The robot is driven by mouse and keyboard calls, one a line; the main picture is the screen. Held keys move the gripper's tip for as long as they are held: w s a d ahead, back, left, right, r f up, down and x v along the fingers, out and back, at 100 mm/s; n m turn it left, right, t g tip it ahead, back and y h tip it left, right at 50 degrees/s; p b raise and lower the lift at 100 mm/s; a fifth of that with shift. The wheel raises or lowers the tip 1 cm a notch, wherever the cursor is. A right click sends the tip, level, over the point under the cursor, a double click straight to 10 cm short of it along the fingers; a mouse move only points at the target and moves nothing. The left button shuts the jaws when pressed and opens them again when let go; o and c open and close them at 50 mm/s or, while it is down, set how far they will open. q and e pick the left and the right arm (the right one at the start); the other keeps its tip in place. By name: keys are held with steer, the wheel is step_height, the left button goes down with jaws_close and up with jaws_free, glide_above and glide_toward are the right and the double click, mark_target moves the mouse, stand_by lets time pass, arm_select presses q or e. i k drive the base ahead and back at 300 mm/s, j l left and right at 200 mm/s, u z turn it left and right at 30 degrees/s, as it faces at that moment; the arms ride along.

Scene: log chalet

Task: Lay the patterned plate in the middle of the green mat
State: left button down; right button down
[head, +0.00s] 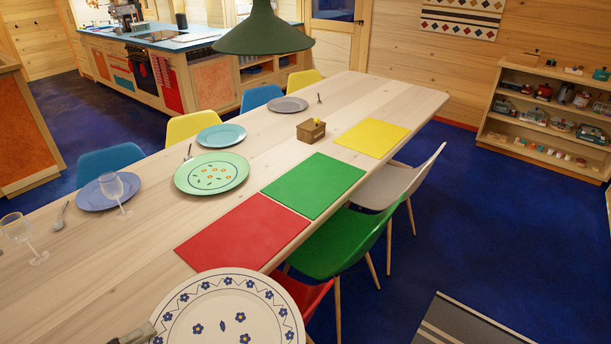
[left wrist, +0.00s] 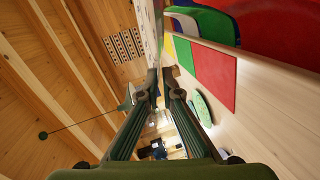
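The patterned plate (head: 228,312), white with blue flowers and a blue rim band, is at the bottom of the head view, in front of the red mat's near end. My left gripper (head: 138,335) is at its left rim, shut on it. In the left wrist view the plate (left wrist: 150,30) shows nearly edge-on beyond the fingertips (left wrist: 164,84). The green mat (head: 314,185) lies bare on the table between the red and yellow mats. My right gripper is not in view.
A red mat (head: 243,232) and a yellow mat (head: 372,138) flank the green mat. A green decorated plate (head: 211,174), a wooden box (head: 311,130) and glasses (head: 115,190) stand on the table (head: 120,258). A lamp (head: 264,32) hangs above. Chairs (head: 345,243) line the near side.

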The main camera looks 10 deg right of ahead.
mark_target(316, 181)
steer(key=i+l+u, duration=0.15)
steer(key=l+u, duration=0.25)
steer(key=i+l+u, duration=0.1)
steer(key=l+u, duration=0.8)
steer(key=l, duration=4.35)
steer(key=i, duration=0.05)
